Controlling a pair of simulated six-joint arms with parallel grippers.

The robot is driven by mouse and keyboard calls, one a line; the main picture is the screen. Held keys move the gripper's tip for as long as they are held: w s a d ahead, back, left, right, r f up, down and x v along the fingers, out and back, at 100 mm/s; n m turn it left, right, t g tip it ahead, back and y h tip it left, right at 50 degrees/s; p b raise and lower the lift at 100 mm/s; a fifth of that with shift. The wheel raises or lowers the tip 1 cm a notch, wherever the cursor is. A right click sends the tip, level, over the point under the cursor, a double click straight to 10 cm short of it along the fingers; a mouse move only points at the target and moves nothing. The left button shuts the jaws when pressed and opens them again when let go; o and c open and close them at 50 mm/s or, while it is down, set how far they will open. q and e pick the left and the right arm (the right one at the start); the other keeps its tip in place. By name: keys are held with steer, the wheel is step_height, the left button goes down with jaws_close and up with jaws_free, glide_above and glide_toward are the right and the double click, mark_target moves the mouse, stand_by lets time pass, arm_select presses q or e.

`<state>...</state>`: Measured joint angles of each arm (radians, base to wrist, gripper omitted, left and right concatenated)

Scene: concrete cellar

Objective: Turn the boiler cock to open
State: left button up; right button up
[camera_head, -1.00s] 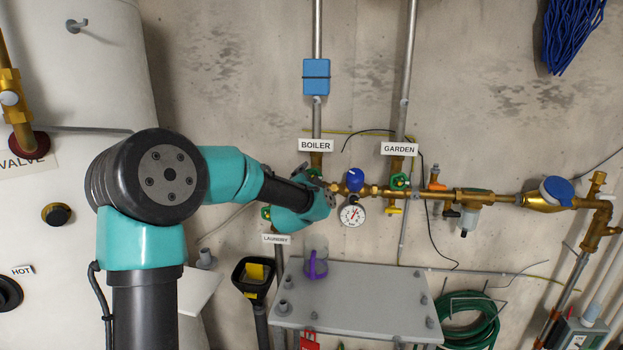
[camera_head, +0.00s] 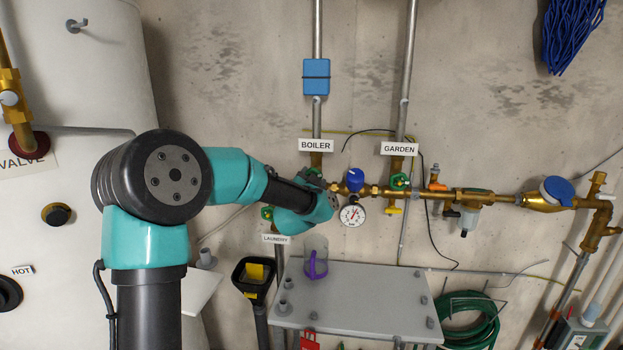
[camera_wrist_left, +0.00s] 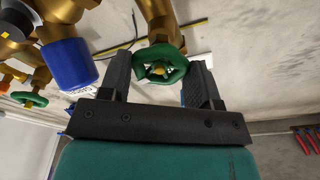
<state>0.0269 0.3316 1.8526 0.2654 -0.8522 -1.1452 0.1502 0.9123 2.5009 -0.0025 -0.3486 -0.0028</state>
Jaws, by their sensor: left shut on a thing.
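The BOILER label (camera_head: 316,146) hangs on a vertical pipe above the brass line in the head view. The boiler cock below it is hidden there behind my left gripper (camera_head: 318,182). In the left wrist view the boiler cock is a green handwheel (camera_wrist_left: 150,57) with a yellowish centre, on a brass body (camera_wrist_left: 158,22). The two black fingers of my left gripper (camera_wrist_left: 160,66) stand on either side of the wheel and are shut on it. My right gripper is not in view.
A blue-capped part (camera_head: 354,179) and a round gauge (camera_head: 352,215) sit close right of my gripper. The GARDEN cock (camera_head: 400,181) is further right. A white tank (camera_head: 70,90) fills the left.

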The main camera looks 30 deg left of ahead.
arm_select(q)
steer(key=shift+n, duration=0.8)
steer(key=n+y, duration=0.1)
steer(key=n, duration=0.3)
steer(key=shift+n, duration=0.4)
steer(key=shift+d, duration=0.1)
steer(key=n+y, duration=0.1)
steer(key=n, duration=0.4)
steer(key=shift+g, duration=0.3)
steer(key=shift+n, duration=0.3)
